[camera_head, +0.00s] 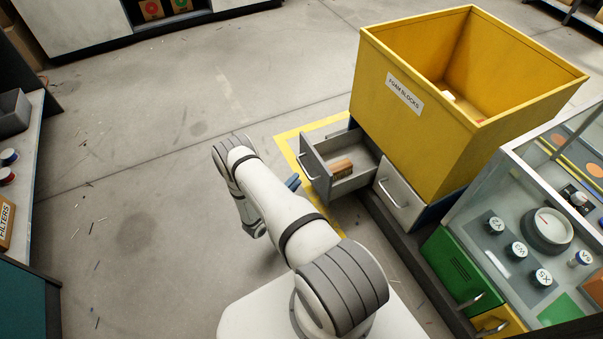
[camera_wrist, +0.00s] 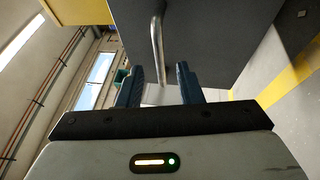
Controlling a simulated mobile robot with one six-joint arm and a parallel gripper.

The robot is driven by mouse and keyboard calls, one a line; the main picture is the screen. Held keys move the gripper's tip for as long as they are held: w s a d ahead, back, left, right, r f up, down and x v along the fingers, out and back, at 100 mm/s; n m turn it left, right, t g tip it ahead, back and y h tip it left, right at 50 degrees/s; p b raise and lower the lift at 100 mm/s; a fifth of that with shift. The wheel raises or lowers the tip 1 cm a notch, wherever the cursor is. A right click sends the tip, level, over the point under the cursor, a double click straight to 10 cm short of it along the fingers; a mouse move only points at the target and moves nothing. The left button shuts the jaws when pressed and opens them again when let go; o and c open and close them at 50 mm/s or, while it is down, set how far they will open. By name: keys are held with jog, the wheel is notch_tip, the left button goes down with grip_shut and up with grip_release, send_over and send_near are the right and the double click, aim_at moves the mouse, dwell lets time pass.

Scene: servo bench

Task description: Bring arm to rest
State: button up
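My arm reaches out over the floor toward an open drawer in the head view. The blue fingertips of my gripper (camera_head: 293,182) show just left of the drawer front, and the rest of the gripper is hidden behind my arm. In the wrist view my gripper (camera_wrist: 159,82) has its two dark fingers apart. A metal drawer handle (camera_wrist: 156,45) stands in front of the gap on a dark grey drawer front (camera_wrist: 215,45). The fingers do not look closed on the handle. The open grey drawer (camera_head: 313,168) holds a brown block (camera_head: 342,168).
A yellow bin (camera_head: 450,150) labelled foam blocks stands above the drawers. A closed drawer (camera_head: 398,205) sits beside the open one. A bench panel with dials (camera_head: 520,235) is at right, a shelf with a filters box (camera_head: 5,222) at left.

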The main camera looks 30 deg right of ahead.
jog(key=shift+v, duration=0.8)
notch_tip(320, 180, up, 43)
jog(key=s+m+g+y+p, duration=0.2)
jog(key=m+g+y+p, duration=0.4)
jog(key=g+p, duration=0.7)
jog(key=s+a+r+t+y+p, duration=0.3)
jog(key=s+a+r+y+p, duration=0.1)
jog(key=r, duration=0.8)
jog(key=s+a+r+n+t+y+p, duration=0.1)
jog(key=s+a+r+t+y+p, duration=0.2)
jog(key=r, duration=0.9)
jog(key=s+a+r+t+y+p, duration=0.3)
jog(key=s+a+r+y+p, duration=0.3)
jog(key=s+r+p, duration=0.5)
jog(key=shift+s+a+r, duration=0.45)
jog(key=shift+a+r, duration=0.5)
jog(key=shift+a, duration=0.45)
